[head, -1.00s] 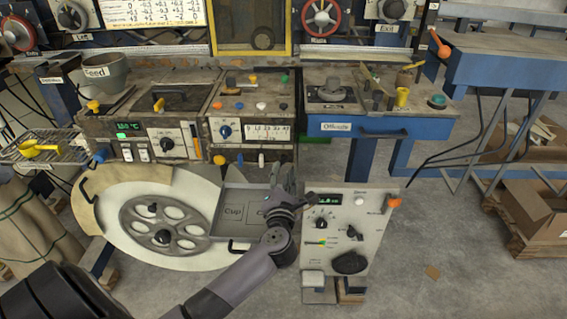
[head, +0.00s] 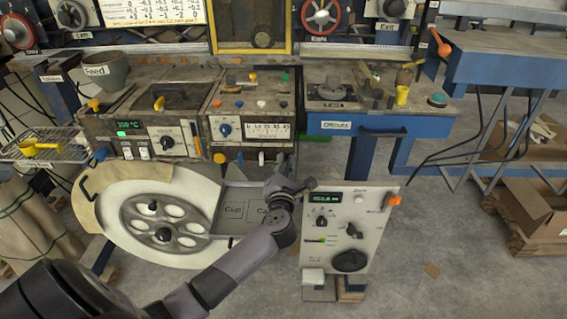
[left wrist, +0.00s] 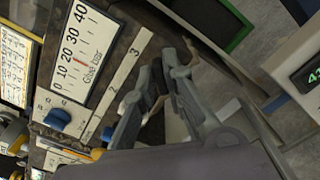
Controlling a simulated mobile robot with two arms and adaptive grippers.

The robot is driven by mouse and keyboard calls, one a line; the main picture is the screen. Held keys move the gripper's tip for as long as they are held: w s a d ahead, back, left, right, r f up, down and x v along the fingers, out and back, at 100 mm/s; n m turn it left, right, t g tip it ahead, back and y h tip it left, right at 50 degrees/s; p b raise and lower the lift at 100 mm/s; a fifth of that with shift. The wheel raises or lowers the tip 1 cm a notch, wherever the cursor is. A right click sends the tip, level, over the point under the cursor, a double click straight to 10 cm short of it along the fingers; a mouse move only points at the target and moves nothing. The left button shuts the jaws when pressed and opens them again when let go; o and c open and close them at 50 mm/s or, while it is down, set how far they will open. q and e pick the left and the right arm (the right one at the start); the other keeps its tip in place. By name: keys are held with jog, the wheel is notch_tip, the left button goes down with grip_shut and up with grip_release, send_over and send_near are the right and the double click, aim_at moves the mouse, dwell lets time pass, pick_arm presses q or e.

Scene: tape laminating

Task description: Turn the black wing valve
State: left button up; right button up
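The grey control box (head: 335,275) at centre right carries a small black wing-shaped handle (head: 353,231), a black pointer knob (head: 321,222) and a large black oval knob (head: 350,260). I cannot tell for sure which black part is the wing valve. My left gripper (head: 285,181) is left of the box, below the glue gauge panel, its fingers mostly hidden by my wrist. In the left wrist view its two fingertips (left wrist: 163,68) are close together beside the panel marked 2 and 3. Whether they hold anything is unclear. My right gripper is not in view.
A glue bar gauge (left wrist: 82,55) and a blue knob (left wrist: 57,119) show in the left wrist view. A large pale wheel (head: 150,215) and a grey cup tray (head: 232,207) are to the left. A blue Offcuts table (head: 425,125) stands behind.

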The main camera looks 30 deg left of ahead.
pick_arm(q)
grip_shut()
jog(key=shift+m+p, duration=4.8)
jog(key=shift+p, duration=0.7)
jog(key=shift+f, duration=0.1)
